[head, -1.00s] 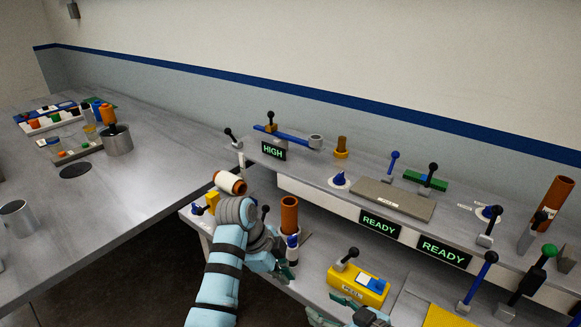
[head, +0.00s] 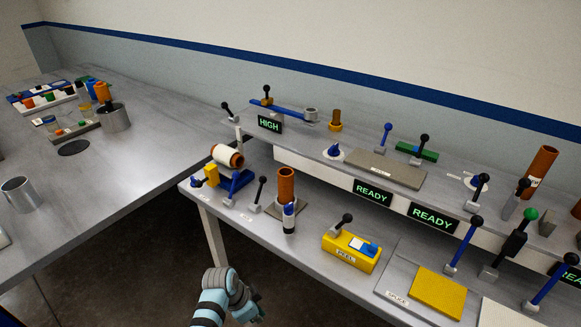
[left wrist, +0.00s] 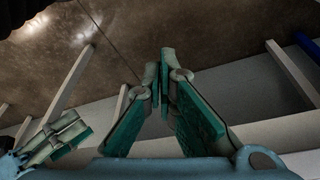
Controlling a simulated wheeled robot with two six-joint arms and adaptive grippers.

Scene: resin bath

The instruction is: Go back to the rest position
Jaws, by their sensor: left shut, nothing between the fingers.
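My left gripper (head: 258,313) shows small and partly cut off at the bottom edge of the head view, in front of the lower bench and clear of it. In the left wrist view its two teal-padded fingers (left wrist: 164,85) meet at the tips with nothing between them. Another gripper with teal pads, which looks like my right one (left wrist: 60,137), shows at the lower left of the left wrist view. Whether it is open is unclear. It does not show in the head view.
The lower bench (head: 315,240) holds an orange tube (head: 286,185), a yellow PEEL box (head: 351,252) and a yellow pad (head: 438,291). Levers and READY displays line the raised shelf (head: 290,140). A steel table (head: 120,170) stands at the left. Dark open floor (head: 150,260) lies between.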

